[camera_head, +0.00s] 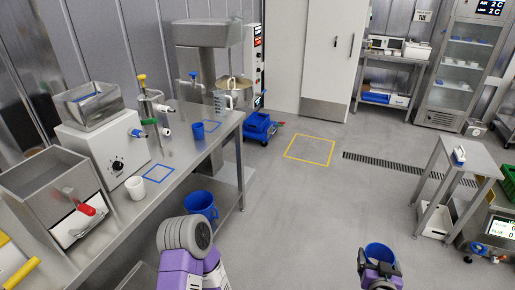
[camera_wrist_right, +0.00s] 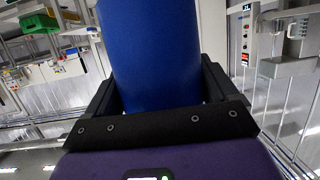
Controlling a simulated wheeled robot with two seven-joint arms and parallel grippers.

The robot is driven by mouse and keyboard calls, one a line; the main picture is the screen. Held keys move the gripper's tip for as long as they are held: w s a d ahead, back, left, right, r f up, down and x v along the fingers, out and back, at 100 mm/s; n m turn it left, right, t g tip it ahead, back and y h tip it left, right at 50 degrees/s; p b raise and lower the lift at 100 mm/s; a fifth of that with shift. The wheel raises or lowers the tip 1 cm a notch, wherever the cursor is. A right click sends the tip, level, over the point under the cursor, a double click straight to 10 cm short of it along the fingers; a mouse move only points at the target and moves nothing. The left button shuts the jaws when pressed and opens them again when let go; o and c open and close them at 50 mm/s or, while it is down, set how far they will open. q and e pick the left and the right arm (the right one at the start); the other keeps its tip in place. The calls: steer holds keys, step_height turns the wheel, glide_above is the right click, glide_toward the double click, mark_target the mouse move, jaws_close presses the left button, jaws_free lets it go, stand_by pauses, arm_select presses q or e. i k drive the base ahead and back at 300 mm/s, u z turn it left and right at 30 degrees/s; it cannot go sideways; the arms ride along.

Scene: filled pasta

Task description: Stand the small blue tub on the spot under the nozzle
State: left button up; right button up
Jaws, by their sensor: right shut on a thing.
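My right gripper (camera_head: 379,270) is shut on a blue tub (camera_head: 379,252) and holds it above the floor at the lower right of the head view. In the right wrist view the blue tub (camera_wrist_right: 150,50) fills the middle between the two black fingers of the gripper (camera_wrist_right: 160,95). A nozzle assembly (camera_head: 148,98) with a yellow knob and green part stands on the steel bench at left. A blue square outline (camera_head: 159,172) is marked on the bench in front of it, and it is empty. My left gripper is not in view.
A white cup (camera_head: 135,188) stands beside the outline. A blue cup (camera_head: 198,131) stands near a second blue outline (camera_head: 213,127). A blue bucket (camera_head: 201,204) is below the bench. A small steel table (camera_head: 455,150) stands at right. The floor between is clear.

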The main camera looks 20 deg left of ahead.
mark_target(158, 173)
steer(key=i, duration=2.15)
steer(key=u, duration=2.45)
